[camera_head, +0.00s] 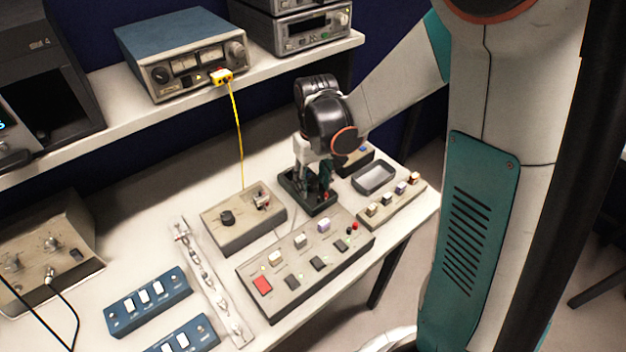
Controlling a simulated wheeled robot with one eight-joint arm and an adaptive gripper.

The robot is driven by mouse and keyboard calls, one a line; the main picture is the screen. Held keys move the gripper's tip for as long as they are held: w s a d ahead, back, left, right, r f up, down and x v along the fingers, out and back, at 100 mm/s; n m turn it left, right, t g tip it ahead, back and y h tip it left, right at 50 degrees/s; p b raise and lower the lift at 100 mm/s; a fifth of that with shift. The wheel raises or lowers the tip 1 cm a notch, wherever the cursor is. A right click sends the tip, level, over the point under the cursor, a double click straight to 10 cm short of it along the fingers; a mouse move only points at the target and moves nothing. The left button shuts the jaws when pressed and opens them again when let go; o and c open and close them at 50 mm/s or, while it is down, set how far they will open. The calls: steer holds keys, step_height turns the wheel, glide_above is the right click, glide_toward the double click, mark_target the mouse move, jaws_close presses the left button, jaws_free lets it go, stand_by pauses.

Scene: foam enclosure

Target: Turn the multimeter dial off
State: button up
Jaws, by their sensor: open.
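No multimeter dial can be made out clearly. A small dark green device (314,210), possibly the multimeter, lies on the bench right under my gripper. Its face is mostly covered by the gripper, and any dial on it is hidden. My gripper (318,188) points down over this device, with its fingers open. Whether the fingers touch it cannot be told. A grey-beige box (243,232) with a black round knob (228,217) stands just left of it.
A long button panel (300,262) with a red button lies in front. A grey tray (374,177) and a smaller button strip (390,205) are at the right. Blue switch boxes (148,300) are at the front left. A shelf (262,74) with instruments hangs above; a yellow cable (238,140) drops from it.

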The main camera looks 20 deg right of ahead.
mark_target(314, 184)
step_height(314, 184, up, 12)
steer(key=shift+d, duration=0.15)
stand_by(0.4)
stand_by(0.3)
steer(key=s+r+t, duration=0.2)
steer(key=s+t, duration=0.1)
steer(key=s, duration=0.4)
steer(key=s+r+m+t, duration=0.1)
steer(key=s+t, duration=0.3)
steer(key=s, duration=0.4)
steer(key=shift+a+r, duration=0.2)
steer(key=shift+r, duration=0.4)
